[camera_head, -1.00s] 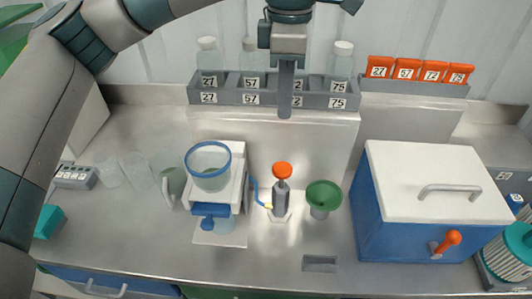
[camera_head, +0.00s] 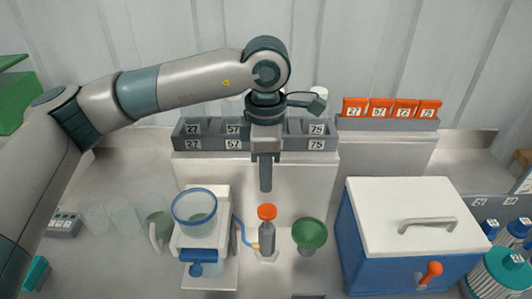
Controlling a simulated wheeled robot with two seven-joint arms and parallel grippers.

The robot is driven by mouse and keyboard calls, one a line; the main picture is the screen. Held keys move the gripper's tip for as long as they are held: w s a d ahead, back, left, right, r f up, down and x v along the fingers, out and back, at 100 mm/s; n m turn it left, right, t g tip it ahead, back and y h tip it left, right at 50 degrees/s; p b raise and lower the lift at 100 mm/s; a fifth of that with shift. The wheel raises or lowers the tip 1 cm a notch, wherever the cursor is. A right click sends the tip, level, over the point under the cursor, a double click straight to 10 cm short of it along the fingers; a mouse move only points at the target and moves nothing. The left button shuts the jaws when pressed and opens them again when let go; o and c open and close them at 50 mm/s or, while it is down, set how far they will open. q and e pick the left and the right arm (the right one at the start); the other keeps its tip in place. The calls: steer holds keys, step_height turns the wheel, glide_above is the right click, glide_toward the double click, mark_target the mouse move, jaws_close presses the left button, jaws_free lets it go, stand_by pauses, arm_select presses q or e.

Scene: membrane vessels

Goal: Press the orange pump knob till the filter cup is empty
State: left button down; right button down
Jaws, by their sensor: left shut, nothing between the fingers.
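The orange pump knob (camera_head: 267,211) tops a grey pump (camera_head: 267,238) on the bench, with a blue hose on its left side. The filter cup (camera_head: 196,213) is clear with a blue rim and sits on a white stand (camera_head: 222,262) left of the pump. A greenish-grey tone shows in the cup; I cannot tell the liquid level. My left gripper (camera_head: 265,188) points down, shut and empty, close above the knob in the picture, with a small gap between them. My right gripper is not in view.
A green funnel (camera_head: 310,234) stands just right of the pump. A blue box with a white lid (camera_head: 405,215) stands further right. A grey labelled rack (camera_head: 190,139) is behind my left gripper. Clear beakers and a jug (camera_head: 157,228) stand left of the stand.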

arm_select(q)
steer(key=p, duration=0.3)
glide_above(266, 211)
steer(key=f, duration=0.5)
steer(key=shift+w, duration=0.2)
steer(key=shift+f, duration=0.8)
step_height(266, 211, down, 4)
steer(key=b, duration=0.5)
steer(key=shift+f, duration=0.25)
steer(key=shift+s+f+b, duration=0.1)
steer(key=shift+b, duration=0.3)
